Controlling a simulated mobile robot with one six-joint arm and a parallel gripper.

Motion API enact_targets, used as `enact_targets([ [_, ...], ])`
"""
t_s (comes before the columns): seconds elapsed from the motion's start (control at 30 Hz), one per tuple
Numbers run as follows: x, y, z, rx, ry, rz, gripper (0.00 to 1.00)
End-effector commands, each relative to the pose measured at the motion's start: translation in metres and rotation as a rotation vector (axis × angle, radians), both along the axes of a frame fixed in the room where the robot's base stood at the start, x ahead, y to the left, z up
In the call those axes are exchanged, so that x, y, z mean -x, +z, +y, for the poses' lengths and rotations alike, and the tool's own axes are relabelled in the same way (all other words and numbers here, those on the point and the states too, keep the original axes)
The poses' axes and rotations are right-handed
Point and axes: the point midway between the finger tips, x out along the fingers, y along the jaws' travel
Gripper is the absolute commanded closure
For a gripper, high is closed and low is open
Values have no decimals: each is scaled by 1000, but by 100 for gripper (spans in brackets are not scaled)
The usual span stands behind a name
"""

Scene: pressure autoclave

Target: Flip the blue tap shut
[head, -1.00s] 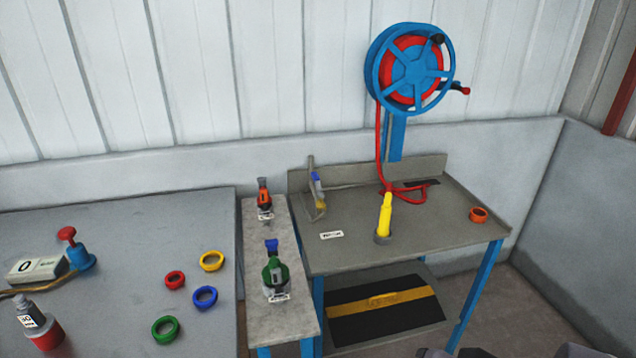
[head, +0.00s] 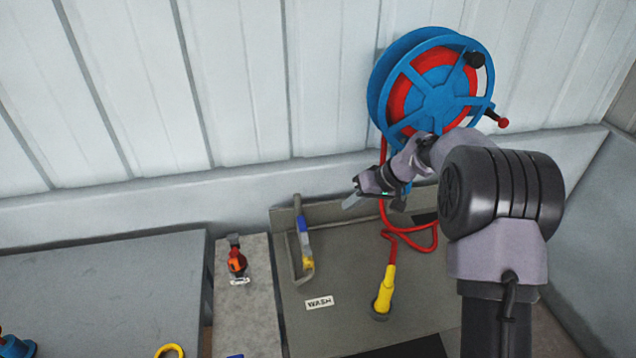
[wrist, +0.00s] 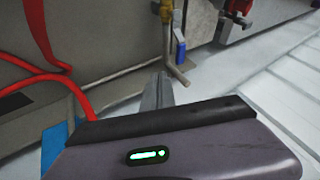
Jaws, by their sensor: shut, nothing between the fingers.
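The tap has a blue lever (head: 303,227) and a brass-yellow body (head: 307,263), and stands by a grey pipe at the back left of the wash bench. The blue lever also shows in the wrist view (wrist: 181,52), beside the brass part (wrist: 167,22). My gripper (head: 350,201) is shut and empty. It is above the bench, to the right of the tap and apart from it, with its fingers pointing left. In the wrist view its narrow fingers (wrist: 157,88) point towards the pipe just below the tap.
A red hose (head: 386,246) with a yellow nozzle (head: 384,290) lies on the bench, under the blue reel (head: 437,90). A red-orange device (head: 237,262) stands on the narrow bench at left. The wall is close behind the tap.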

Motion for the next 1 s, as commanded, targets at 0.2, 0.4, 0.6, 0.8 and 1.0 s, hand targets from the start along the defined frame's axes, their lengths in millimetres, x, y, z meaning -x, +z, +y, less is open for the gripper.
enact_targets([
  [0.2, -9, -14, 1, -9, 24, -11, 100],
  [0.4, -9, -14, 2, -9, 23, -9, 100],
  [0.6, -13, -35, 15, -8, 25, -9, 100],
  [0.8, -23, -71, 39, -9, 25, -7, 100],
  [1.0, -29, -97, 66, -8, 26, -11, 100],
])
